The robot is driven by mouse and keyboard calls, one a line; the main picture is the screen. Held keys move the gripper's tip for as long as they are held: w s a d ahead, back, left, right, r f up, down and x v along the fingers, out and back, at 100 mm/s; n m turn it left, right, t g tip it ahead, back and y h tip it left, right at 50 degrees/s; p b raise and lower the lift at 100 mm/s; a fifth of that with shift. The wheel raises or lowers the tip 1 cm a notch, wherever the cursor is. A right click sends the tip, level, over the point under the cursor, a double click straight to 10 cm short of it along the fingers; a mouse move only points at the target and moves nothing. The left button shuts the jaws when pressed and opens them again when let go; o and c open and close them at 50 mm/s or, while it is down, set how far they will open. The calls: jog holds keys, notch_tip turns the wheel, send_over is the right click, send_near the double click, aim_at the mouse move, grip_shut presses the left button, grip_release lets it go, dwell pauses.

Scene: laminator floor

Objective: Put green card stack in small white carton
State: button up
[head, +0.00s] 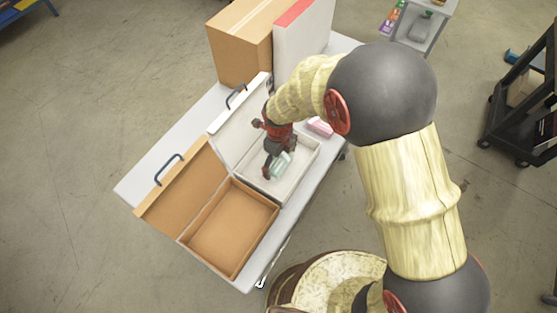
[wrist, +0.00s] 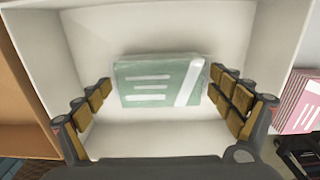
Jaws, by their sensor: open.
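The green card stack (wrist: 160,80) lies inside the small white carton (wrist: 100,139), pale green with white stripes. In the head view the green stack (head: 281,163) shows beside my fingers, and the white carton (head: 309,158) has its lid raised at the back left. My gripper (wrist: 158,92) is open, with one finger on each side of the stack. The right fingers are very close to the stack's edge; I cannot tell whether they touch it. In the head view my gripper (head: 272,160) reaches down into the carton.
An open brown box (head: 231,228) with its lid folded back stands left of the carton on the white table (head: 146,178). A pink card stack (head: 320,127) lies right of the carton. A tall cardboard box (head: 241,45) and a white-and-red box (head: 303,35) stand behind.

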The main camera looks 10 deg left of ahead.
aim_at(279, 161)
jog(key=shift+r, duration=0.15)
notch_tip(279, 161, up, 12)
jog(key=b, duration=0.1)
dwell(0.5)
jog(key=shift+r, duration=0.1)
jog(key=s+d+r+n+t, duration=0.3)
jog(key=d+r+n, duration=0.7)
jog(key=d+r, duration=0.55)
jog(key=s+d+r+n+t, duration=0.2)
jog(key=s+d+r+n, duration=0.3)
jog(key=s+d+n, duration=0.6)
jog(key=shift+s+d+n+t, duration=0.3)
jog(key=shift+s+d+n, duration=0.1)
jog(key=shift+d+n, duration=0.25)
